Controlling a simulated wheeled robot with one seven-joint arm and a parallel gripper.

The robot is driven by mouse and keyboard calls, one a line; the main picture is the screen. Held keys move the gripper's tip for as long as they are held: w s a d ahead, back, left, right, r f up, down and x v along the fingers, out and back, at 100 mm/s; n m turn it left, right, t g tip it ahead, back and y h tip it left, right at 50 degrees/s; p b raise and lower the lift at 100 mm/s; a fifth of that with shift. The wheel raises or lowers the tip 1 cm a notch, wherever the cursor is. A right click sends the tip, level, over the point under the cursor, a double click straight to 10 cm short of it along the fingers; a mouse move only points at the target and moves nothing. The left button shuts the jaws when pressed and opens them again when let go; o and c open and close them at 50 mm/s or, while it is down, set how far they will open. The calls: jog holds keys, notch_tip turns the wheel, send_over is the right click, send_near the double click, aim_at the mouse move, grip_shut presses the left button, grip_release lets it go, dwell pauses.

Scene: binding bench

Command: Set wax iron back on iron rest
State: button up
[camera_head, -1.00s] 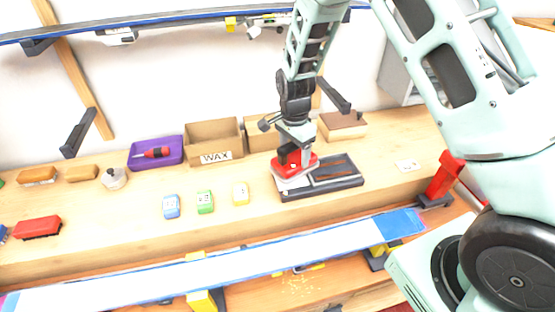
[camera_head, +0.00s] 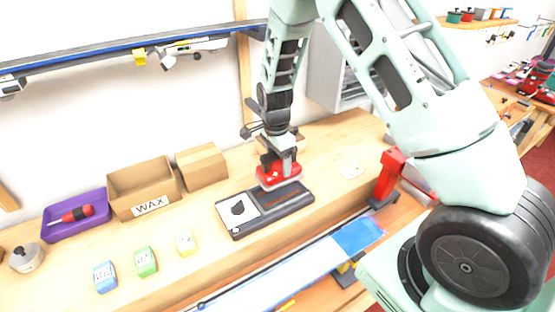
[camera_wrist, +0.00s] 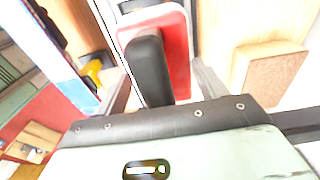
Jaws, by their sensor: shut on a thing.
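The wax iron (camera_head: 280,180) has a red body and a light base. My gripper (camera_head: 279,155) is shut on its black handle, which shows between the fingers in the wrist view (camera_wrist: 150,70). The iron rest (camera_head: 290,202) is a dark tray on the bench, with a light plate bearing a black iron-shaped mark at its left end. The iron is upright at the far right edge of the rest, partly covering that edge. The marked plate is uncovered. I cannot tell whether the iron touches the rest or hangs just above it.
A WAX box (camera_head: 150,206), a second cardboard box (camera_head: 203,168) and a purple tray (camera_head: 50,227) stand left. Blue, green and yellow wax blocks (camera_head: 146,262) sit in front. A red vise (camera_head: 388,178) is right; a ski (camera_head: 290,278) runs along the front.

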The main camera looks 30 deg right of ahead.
jog(key=shift+f+b, duration=2.2)
jog(key=shift+f, duration=1.25)
jog(key=shift+f, duration=0.1)
jog(key=o, duration=1.2)
jog(key=r+b, duration=0.1)
jog(key=r, duration=0.4)
jog(key=r+b, duration=0.1)
jog(key=r, duration=0.5)
jog(key=r+b, duration=0.2)
jog(key=r, duration=0.4)
jog(key=shift+w+a+r, duration=0.1)
jog(key=shift+a+r, duration=0.1)
jog(key=shift+a, duration=0.2)
